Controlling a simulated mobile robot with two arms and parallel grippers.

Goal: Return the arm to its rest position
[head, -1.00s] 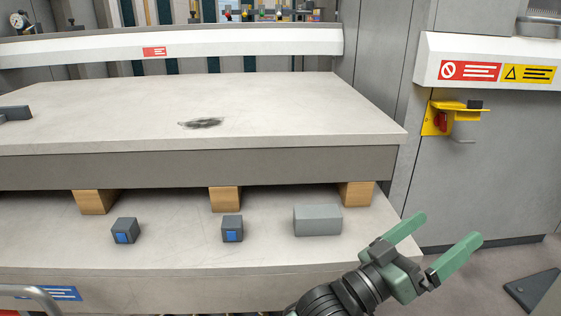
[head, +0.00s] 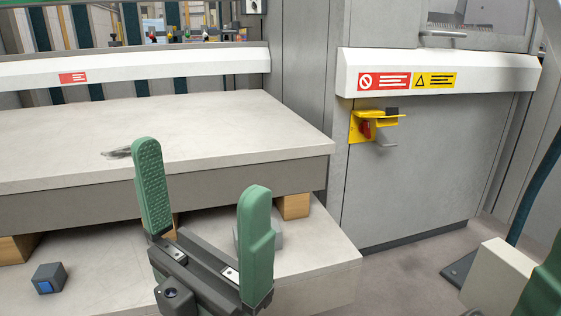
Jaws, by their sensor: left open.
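My left gripper (head: 202,168) is open, with two green fingers pointing up and apart. Nothing is between the fingers except the view of the bench behind. It stands close to the camera, in front of the bench's right part.
A pale slab (head: 230,125) rests on wooden blocks (head: 294,206) above a lower shelf (head: 325,240). A grey block (head: 277,236) is partly hidden behind a finger. A dark block with a blue face (head: 49,278) sits left. A yellow bracket with a red part (head: 362,127) is on the cabinet.

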